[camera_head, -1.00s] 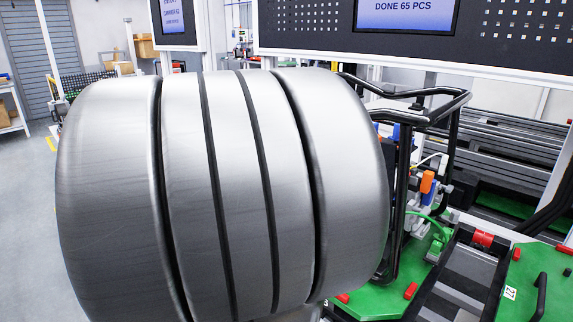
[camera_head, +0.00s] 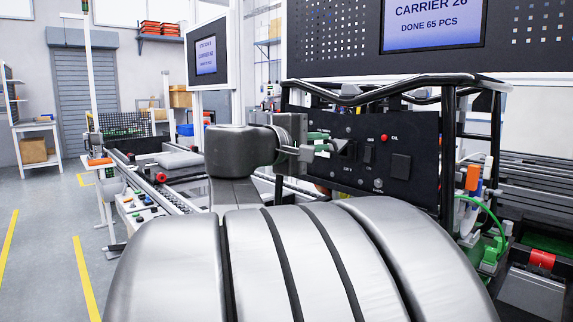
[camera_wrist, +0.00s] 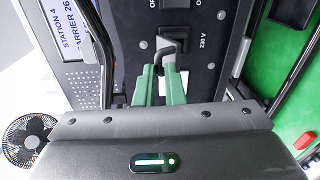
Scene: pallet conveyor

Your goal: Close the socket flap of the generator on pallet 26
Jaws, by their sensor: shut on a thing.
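The generator has a black control panel (camera_head: 400,150) inside a black tube frame (camera_head: 450,110). The panel carries a red lamp marked OIL, switches and a black square cover. My gripper (camera_wrist: 161,75) reaches the panel from the left in the head view, where its green fingertips show (camera_head: 322,146). In the wrist view the fingers are shut on a small dark grey piece, which looks like the socket flap (camera_wrist: 169,48), beside the 230 V marking. The fingers and the flap's small size hide its hinge and the socket; I cannot tell how far it stands open.
A screen (camera_head: 430,25) above the generator reads CARRIER 26. A conveyor line (camera_head: 160,180) with buttons runs along the left. Green pallet surface (camera_wrist: 292,70) shows at the right of the wrist view. The floor at far left is clear, with yellow lines.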

